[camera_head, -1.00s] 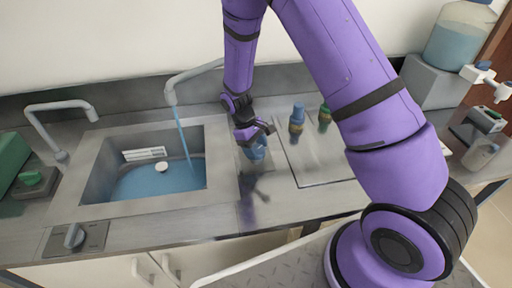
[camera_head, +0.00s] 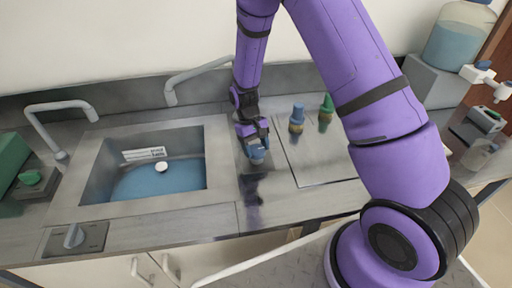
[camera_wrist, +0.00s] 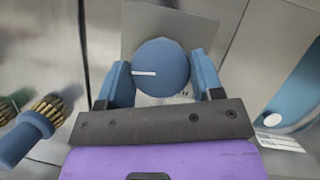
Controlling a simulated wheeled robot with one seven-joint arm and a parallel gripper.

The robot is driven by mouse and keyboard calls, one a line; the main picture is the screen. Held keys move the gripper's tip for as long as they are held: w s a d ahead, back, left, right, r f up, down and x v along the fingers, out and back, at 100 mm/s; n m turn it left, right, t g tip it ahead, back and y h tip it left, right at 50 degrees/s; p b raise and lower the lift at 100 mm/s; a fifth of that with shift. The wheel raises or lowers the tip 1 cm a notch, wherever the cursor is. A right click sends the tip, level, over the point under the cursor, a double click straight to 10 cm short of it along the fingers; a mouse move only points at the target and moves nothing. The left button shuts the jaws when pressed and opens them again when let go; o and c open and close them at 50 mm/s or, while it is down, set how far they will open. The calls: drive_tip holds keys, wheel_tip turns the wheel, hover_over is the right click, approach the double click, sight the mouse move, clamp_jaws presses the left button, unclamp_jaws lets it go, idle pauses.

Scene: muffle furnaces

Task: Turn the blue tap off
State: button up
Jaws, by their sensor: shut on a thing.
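The blue tap (camera_wrist: 160,62) is a round knob with a white line pointing left in the wrist view, on a grey plate. My gripper (camera_wrist: 161,80) is shut on it, one blue finger on each side. In the head view my gripper (camera_head: 254,150) reaches down to the counter right of the sink and largely hides the knob. The sink (camera_head: 92,187) holds blue water.
Blue (camera_head: 297,114) and green (camera_head: 327,108) valve fittings stand close right of my gripper. A grey spout (camera_head: 60,107) stands left of the sink, and a grey knob (camera_head: 74,236) sits at the front left. A water container (camera_head: 458,45) stands at the back right.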

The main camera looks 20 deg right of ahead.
drive_tip(key=shift+m+y, duration=0.4)
drive_tip(key=shift+m, duration=0.5)
drive_tip(key=o, duration=0.9)
drive_tip(key=shift+w+r, duration=0.1)
drive_tip(key=shift+r, duration=0.05)
drive_tip(key=v, duration=1)
drive_tip(key=shift+d+r, duration=0.1)
drive_tip(key=shift+r, duration=0.2)
